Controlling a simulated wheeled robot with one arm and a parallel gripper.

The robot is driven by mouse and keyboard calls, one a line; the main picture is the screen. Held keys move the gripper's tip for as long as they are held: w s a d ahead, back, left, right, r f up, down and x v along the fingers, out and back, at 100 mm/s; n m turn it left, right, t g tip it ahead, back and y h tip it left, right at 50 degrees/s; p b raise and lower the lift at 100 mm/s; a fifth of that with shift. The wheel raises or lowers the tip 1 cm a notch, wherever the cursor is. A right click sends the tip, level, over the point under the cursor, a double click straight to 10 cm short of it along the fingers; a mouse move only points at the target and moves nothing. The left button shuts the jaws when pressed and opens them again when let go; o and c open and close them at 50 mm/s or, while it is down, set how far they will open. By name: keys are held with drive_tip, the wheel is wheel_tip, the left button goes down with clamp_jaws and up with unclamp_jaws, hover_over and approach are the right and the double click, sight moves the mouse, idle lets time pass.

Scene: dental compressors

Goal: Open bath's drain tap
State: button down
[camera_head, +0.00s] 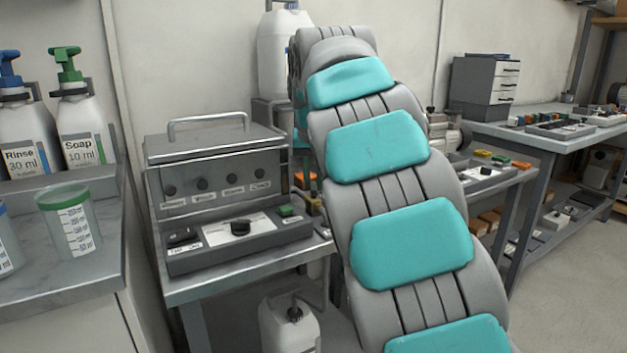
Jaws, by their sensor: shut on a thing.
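The bath (222,188) is a grey metal box with a lid and a bar handle on top, on a metal table at left centre. Its lid looks closed. Its front has a row of dark knobs with labels. A control box (240,238) with a dark dial and a green button stands before it. I cannot make out the drain tap; the bath's right side is partly hidden by my large grey arm with teal pads. My gripper is hidden behind my arm. A white canister (290,328) stands below the table, near a grey pipe (326,275).
Rinse (27,140) and Soap (84,135) pump bottles and a green-rimmed measuring cup (70,225) stand at left. A large white bottle (278,50) stands behind my arm. Benches with drawers (485,88) and small parts are at right. Floor at lower right is clear.

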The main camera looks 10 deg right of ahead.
drive_tip(key=shift+f+n, duration=0.1)
drive_tip(key=shift+n, duration=0.2)
drive_tip(key=shift+n+y+b, duration=0.4)
drive_tip(key=shift+n+b, duration=0.2)
drive_tip(key=shift+d+n+y+b, duration=0.25)
drive_tip(key=shift+n+y+b, duration=0.45)
drive_tip(key=shift+n, duration=1.1)
drive_tip(key=c, duration=0.8)
unclamp_jaws()
drive_tip(key=shift+c, duration=0.2)
drive_tip(key=a+p+v, duration=0.1)
drive_tip(key=p+v, duration=0.1)
drive_tip(key=v, duration=0.5)
drive_tip(key=shift+d+r+p, duration=0.35)
drive_tip(key=shift+d+r, duration=0.1)
drive_tip(key=shift+d, duration=0.1)
